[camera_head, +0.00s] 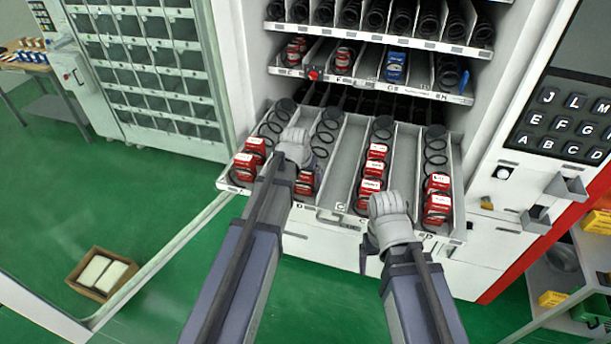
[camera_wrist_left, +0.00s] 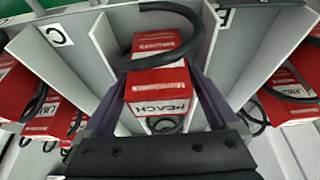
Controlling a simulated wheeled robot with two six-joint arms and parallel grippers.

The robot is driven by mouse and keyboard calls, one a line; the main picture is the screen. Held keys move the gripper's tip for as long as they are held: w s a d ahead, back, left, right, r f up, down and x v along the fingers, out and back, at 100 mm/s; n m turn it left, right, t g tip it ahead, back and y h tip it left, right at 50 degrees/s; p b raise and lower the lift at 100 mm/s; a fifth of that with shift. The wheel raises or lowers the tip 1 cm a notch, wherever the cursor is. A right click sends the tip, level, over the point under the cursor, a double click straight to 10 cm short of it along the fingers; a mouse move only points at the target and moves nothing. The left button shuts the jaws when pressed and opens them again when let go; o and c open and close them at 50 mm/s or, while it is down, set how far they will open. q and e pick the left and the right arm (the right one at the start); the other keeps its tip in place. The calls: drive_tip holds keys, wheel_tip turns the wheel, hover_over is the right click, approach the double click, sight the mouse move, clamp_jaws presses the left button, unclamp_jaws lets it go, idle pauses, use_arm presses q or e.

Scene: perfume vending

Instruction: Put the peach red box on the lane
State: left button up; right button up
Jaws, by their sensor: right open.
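A peach red box (camera_wrist_left: 158,90) with a white label reading PEACH sits between my left gripper's (camera_wrist_left: 158,75) two fingers in the left wrist view. The fingers lie close along its sides; whether they press on it is unclear. A black spiral coil (camera_wrist_left: 190,40) passes over the box, and another red box (camera_wrist_left: 153,42) is beyond it. In the head view my left gripper (camera_head: 303,160) is over the second lane from the left, above red boxes (camera_head: 305,182) near the lane's front. My right gripper (camera_head: 378,250) is open and empty in front of the tray, its fingers mostly hidden by its hand.
The pulled-out tray (camera_head: 340,217) has thin dividers and coils. Red boxes stand in the far left lane (camera_head: 243,168), a middle-right lane (camera_head: 372,170) and the far right lane (camera_head: 438,195). The lane between the left gripper and middle-right boxes (camera_head: 345,165) looks empty. Shelves overhang behind.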

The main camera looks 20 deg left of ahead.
idle(0.3)
use_arm(q)
drive_tip(key=shift+p+v, duration=0.8)
drive_tip(key=shift+p, duration=0.05)
drive_tip(key=p+v, duration=0.9)
drive_tip(key=v, duration=0.1)
drive_tip(key=shift+r+p, duration=0.35)
